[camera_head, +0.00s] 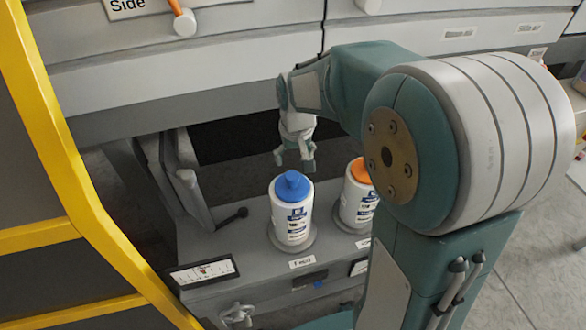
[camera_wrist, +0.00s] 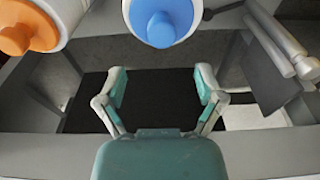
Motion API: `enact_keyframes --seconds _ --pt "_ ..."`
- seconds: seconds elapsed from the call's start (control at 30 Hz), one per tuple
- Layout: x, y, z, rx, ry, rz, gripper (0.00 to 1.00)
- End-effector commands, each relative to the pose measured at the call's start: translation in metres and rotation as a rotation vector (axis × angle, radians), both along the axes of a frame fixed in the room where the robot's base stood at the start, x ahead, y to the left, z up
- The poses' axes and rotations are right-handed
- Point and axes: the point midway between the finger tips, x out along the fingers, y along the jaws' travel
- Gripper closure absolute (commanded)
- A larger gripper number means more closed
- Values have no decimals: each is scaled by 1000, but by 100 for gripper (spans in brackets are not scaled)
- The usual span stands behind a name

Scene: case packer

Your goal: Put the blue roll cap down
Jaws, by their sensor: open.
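The blue roll cap (camera_head: 292,186) sits on top of a white bottle (camera_head: 292,222) on the grey machine ledge. It also shows at the top of the wrist view (camera_wrist: 162,18). My gripper (camera_head: 295,156) is above and just behind the cap, apart from it. In the wrist view my gripper (camera_wrist: 160,90) is open, with nothing between its fingers. The cap lies beyond the fingertips there.
A second white bottle with an orange cap (camera_head: 361,170) stands to the right, partly hidden by my arm. A yellow frame (camera_head: 75,165) runs along the left. A black lever (camera_head: 233,217) lies left of the blue-capped bottle. Pale machine panels (camera_head: 200,65) stand behind.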

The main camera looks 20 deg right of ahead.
Motion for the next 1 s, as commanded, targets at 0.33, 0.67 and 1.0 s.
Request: enact_keyframes --seconds 0.33,0.67,1.0 --pt "-7 0 41 0 -4 1 14" --pt "-79 0 89 0 -143 1 14" --pt "-168 0 107 0 -311 0 14"
